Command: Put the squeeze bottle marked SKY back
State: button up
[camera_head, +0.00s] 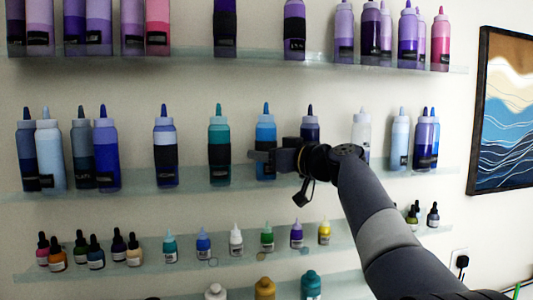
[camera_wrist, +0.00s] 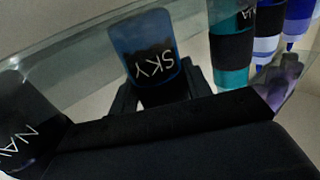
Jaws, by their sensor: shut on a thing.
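The SKY squeeze bottle (camera_head: 265,134) is blue with a light blue collar, a dark blue tip and a black label. It is upright at the middle shelf (camera_head: 245,184), between a teal bottle and a dark navy bottle. In the wrist view the SKY bottle (camera_wrist: 142,35) appears upside down, its white lettering readable. My gripper (camera_head: 262,155) reaches in from the right and is shut on the bottle at label height. Its dark fingers (camera_wrist: 158,90) flank the bottle in the wrist view. I cannot tell whether the bottle's base touches the shelf.
The teal bottle (camera_head: 218,145) stands to the left with a small gap. A navy bottle (camera_head: 310,131), partly hidden by my wrist, stands close on the right; its label starts "NA" in the wrist view (camera_wrist: 25,125). A lower shelf (camera_head: 340,243) holds small bottles; an upper shelf (camera_head: 260,55) holds purple bottles.

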jog(key=shift+f, duration=0.15)
jog(key=o, duration=0.9)
jog(key=shift+o, duration=0.2)
jog(key=shift+r, duration=0.25)
jog(key=b+v, duration=0.5)
jog(key=v, duration=0.7)
jog(key=shift+b, duration=0.35)
